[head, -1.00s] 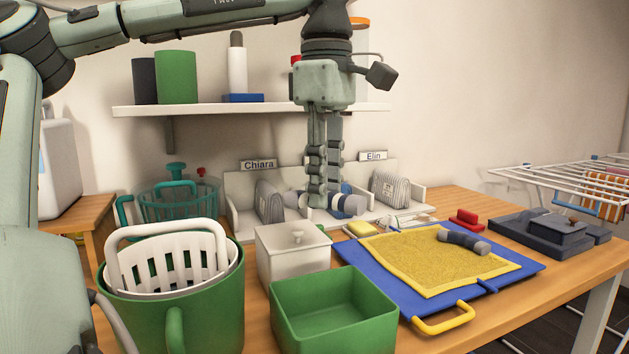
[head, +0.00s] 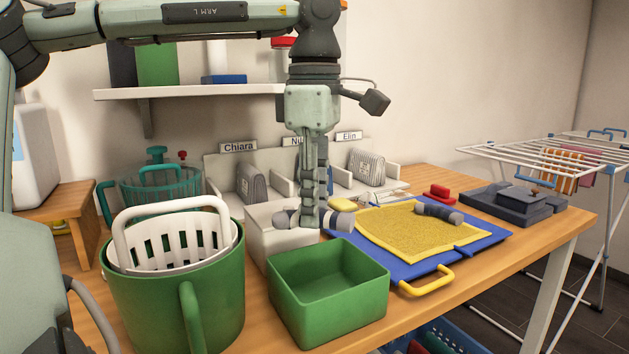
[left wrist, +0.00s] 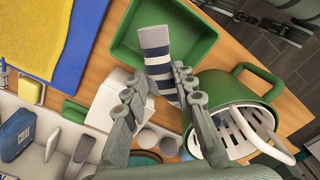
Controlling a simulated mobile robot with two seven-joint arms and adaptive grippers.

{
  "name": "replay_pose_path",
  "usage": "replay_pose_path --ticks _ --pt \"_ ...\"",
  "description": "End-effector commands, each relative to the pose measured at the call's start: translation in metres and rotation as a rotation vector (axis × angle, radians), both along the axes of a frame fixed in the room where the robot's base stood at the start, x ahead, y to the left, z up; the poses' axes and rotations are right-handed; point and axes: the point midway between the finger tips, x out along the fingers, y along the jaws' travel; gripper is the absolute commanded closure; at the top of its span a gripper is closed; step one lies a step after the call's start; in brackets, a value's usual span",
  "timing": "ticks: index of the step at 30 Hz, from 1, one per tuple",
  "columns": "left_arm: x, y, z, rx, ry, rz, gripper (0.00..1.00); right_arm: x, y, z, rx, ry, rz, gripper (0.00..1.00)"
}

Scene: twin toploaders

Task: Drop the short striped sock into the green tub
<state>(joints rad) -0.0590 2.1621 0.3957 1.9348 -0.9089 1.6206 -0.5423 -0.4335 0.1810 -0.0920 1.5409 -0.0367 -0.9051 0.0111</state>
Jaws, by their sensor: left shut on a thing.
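The striped sock (head: 338,222), navy and white with a grey end, is gripped by my left gripper (head: 311,218). The square green tub (head: 338,318) stands open and empty at the front edge of the table. My right gripper is not in view.
A round green bucket (head: 222,315) holding a white slotted basket (head: 175,241) stands left of the tub. A white box (head: 262,245) is behind it. A dark sock (head: 438,212) lies on the yellow mat (head: 405,240) at right. A teal basket (head: 165,190) stands at back left.

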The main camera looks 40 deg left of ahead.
Motion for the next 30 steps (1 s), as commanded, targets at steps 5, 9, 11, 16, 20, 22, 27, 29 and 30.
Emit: replay_pose_path --ticks 5,9,11,16,20,22,27,29,30 --pt "0.0 0.0 -0.007 -0.001 0.0 0.0 0.88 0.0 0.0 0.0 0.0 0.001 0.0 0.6" --pt "0.0 0.0 -0.007 -0.001 0.0 0.0 0.88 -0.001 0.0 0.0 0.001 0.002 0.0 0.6" --pt "0.0 0.0 -0.007 -0.001 0.0 0.0 0.88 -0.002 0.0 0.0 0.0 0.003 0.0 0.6" --pt "0.0 0.0 -0.007 -0.001 0.0 0.0 0.57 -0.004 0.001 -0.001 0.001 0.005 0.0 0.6" --pt "0.0 0.0 -0.007 -0.001 0.0 0.0 0.5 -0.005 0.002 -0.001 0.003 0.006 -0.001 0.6" --pt "0.0 0.0 -0.007 -0.001 0.0 0.0 0.5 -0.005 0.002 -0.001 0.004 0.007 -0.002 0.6" --pt "0.0 0.0 -0.005 0.0 0.0 0.0 0.5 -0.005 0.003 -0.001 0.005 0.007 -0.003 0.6" --pt "0.0 0.0 -0.002 0.0 -0.001 0.0 0.5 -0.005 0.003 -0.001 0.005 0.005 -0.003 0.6" --pt "0.0 0.0 0.003 0.001 -0.003 0.001 0.5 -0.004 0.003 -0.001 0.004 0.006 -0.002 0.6"
